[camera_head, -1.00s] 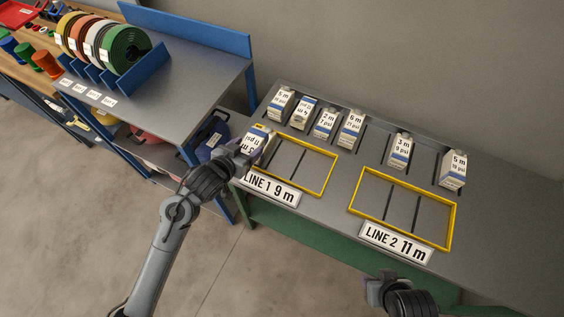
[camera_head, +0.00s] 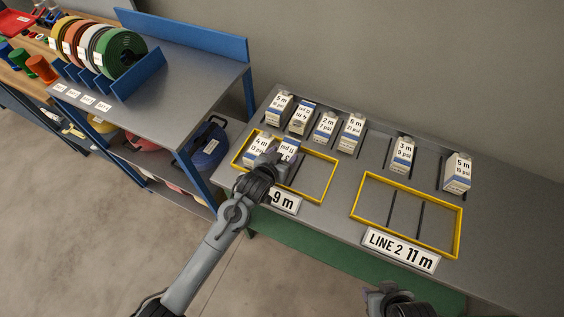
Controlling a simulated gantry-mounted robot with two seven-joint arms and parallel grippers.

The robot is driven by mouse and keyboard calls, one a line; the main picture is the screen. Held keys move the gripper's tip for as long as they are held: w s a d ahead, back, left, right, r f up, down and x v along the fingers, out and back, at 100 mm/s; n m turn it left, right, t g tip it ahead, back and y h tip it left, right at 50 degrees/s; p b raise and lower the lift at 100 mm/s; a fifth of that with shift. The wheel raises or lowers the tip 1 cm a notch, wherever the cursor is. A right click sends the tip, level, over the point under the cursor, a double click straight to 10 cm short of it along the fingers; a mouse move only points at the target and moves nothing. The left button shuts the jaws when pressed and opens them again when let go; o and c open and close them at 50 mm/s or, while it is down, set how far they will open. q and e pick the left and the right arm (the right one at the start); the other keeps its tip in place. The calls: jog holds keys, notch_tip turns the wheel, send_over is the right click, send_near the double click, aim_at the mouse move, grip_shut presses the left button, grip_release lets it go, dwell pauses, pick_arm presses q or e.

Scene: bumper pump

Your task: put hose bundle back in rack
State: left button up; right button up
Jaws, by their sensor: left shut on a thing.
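The hose bundles are white cartons with blue bands and printed length and pressure labels. My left gripper (camera_head: 272,160) is shut on a carton with an upside-down label (camera_head: 288,147), over the left yellow LINE 1 frame (camera_head: 327,185). The gripper hides its lower part, so I cannot tell whether it touches the bench. A carton labelled 4 m (camera_head: 257,144) stands just left of it inside the frame. The rack row along the bench back holds several cartons, including 2 m (camera_head: 325,127), 6 m (camera_head: 351,132) and 3 m (camera_head: 402,155). My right gripper (camera_head: 378,297) is at the bottom edge, its fingers unclear.
The right yellow LINE 2 frame (camera_head: 461,224) is empty, with dark slots in its floor. Open gaps with slots lie between the 6 m, 3 m and right-hand 5 m (camera_head: 457,172) cartons. A blue-framed bench (camera_head: 176,88) with coloured hose reels stands left.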

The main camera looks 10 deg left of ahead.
pick_arm(q)
jog(key=shift+f+b, duration=0.3)
jog(key=shift+f, duration=1.3)
jog(key=shift+f, duration=0.1)
jog(key=o, duration=1.3)
jog(key=shift+s+a+r, duration=0.2)
jog(key=shift+s+r, duration=0.15)
jog(key=shift+s, duration=0.05)
jog(key=p+v, duration=0.2)
jog(key=v, duration=0.8)
jog(key=shift+s+a, duration=0.1)
jog(key=shift+s, duration=0.3)
jog(key=s+a+g+y, duration=0.1)
jog(key=s+a, duration=0.3)
jog(key=s, duration=0.4)
jog(key=s+a+f+n+g+y, duration=0.1)
jog(key=s+a+g, duration=0.3)
jog(key=s, duration=0.4)
jog(key=s+a+f+g+y, duration=0.1)
jog(key=s+a+g, duration=0.2)
jog(key=s, duration=0.6)
jog(key=shift+a+f, duration=0.25)
jog(key=shift+a, duration=0.25)
